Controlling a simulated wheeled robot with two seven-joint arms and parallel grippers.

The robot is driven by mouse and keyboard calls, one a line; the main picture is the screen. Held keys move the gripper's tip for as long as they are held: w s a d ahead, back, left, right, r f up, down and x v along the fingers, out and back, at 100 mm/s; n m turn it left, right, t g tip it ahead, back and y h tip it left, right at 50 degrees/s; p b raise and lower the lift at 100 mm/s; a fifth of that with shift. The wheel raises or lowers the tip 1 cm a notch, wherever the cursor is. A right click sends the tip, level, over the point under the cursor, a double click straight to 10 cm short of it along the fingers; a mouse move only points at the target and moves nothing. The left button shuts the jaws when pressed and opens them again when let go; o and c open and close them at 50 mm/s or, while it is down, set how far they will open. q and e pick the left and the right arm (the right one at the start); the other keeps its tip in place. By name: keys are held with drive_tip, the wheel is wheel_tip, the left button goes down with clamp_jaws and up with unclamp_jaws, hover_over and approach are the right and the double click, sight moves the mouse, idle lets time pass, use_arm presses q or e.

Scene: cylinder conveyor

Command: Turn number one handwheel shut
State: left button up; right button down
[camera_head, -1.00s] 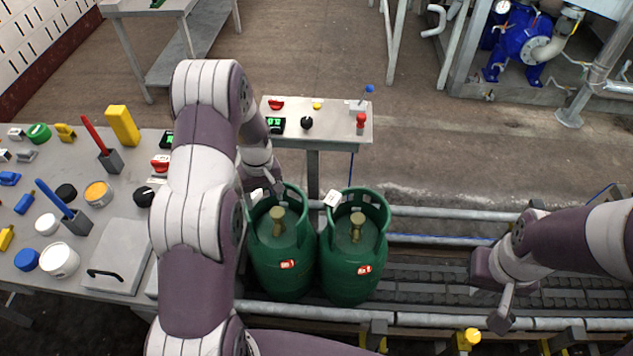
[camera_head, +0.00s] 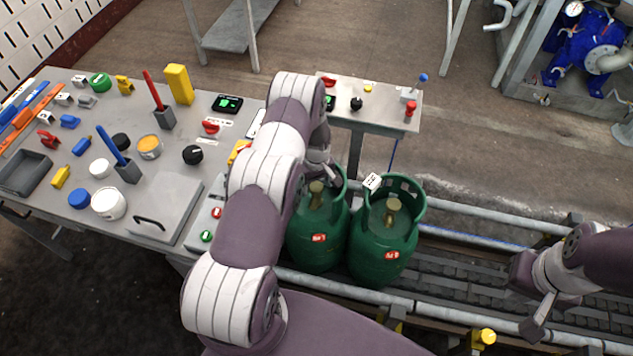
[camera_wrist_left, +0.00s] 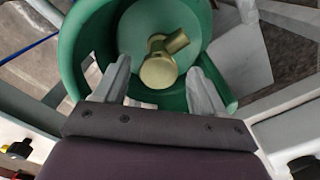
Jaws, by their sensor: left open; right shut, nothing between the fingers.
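Two green gas cylinders stand side by side on the conveyor: the left cylinder (camera_head: 316,248) and the right cylinder (camera_head: 385,250). Each has a brass valve with a handwheel inside its collar: the left handwheel (camera_head: 316,187) and the right handwheel (camera_head: 392,205). I cannot read which is number one. My left gripper (camera_head: 326,178) is at the left cylinder's collar, partly hidden by my arm. In the left wrist view its open fingers (camera_wrist_left: 160,72) reach over the collar, one each side of the brass handwheel (camera_wrist_left: 158,71), with gaps between. My right gripper (camera_head: 536,322) is shut and empty, well right of the cylinders.
A grey bench (camera_head: 50,230) with caps, tools and a lidded box (camera_head: 150,225) lies left. A small control table (camera_head: 385,115) stands behind the cylinders. Conveyor rails (camera_head: 470,233) run along them. The belt right of the cylinders is clear up to my right arm.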

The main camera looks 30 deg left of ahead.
use_arm(q)
drive_tip(key=shift+f, duration=0.1)
drive_tip(key=shift+w, duration=0.15)
drive_tip(key=shift+c, duration=0.7)
drive_tip(key=c, duration=0.9)
